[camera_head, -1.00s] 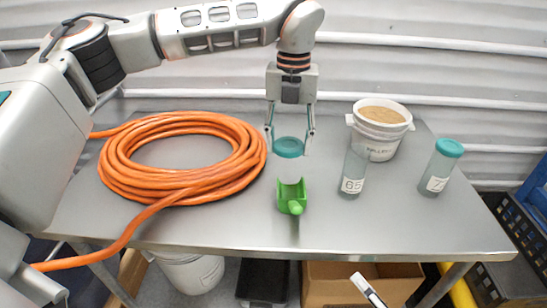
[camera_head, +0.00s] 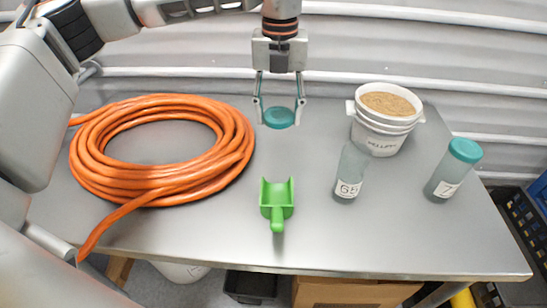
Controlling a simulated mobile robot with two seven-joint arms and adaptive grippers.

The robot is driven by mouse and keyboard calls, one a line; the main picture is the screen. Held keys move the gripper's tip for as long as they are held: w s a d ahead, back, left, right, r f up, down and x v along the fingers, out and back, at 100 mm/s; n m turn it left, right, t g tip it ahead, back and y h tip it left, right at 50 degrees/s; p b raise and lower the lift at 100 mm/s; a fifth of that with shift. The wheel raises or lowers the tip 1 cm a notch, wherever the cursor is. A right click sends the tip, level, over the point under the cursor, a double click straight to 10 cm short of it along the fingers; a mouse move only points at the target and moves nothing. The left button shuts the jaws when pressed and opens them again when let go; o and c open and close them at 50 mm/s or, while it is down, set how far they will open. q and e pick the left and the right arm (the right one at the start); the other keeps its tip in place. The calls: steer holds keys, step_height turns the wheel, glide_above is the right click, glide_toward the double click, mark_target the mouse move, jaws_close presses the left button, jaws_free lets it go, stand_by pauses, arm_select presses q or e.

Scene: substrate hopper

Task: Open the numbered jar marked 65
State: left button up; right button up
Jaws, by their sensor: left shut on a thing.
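The jar marked 65 (camera_head: 350,172) is a clear grey cylinder with a white label, standing upright on the table right of centre. Its top shows no lid. My left gripper (camera_head: 279,112) is shut on a teal lid (camera_head: 279,118), back and left of the jar. The lid lies flat between the fingertips; I cannot tell its exact height over the table. My right gripper is not in view.
A second jar with a teal lid (camera_head: 454,170) stands at the right. A white bucket (camera_head: 381,135) of brown grains is at the back. A green scoop (camera_head: 277,203) lies front centre. A coiled orange hose (camera_head: 236,160) fills the left of the steel table (camera_head: 390,235).

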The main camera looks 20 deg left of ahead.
mark_target(278, 126)
arm_select(q)
step_height(278, 126, down, 16)
steer(key=shift+r+p, duration=0.1)
steer(key=shift+p, duration=0.4)
steer(key=o, duration=0.8)
steer(key=shift+f, duration=0.25)
steer(key=o, duration=0.4)
steer(key=shift+r, duration=0.1)
step_height(278, 126, up, 12)
steer(key=shift+r+b, duration=0.1)
steer(key=shift+b, duration=0.5)
steer(key=shift+s, duration=0.1)
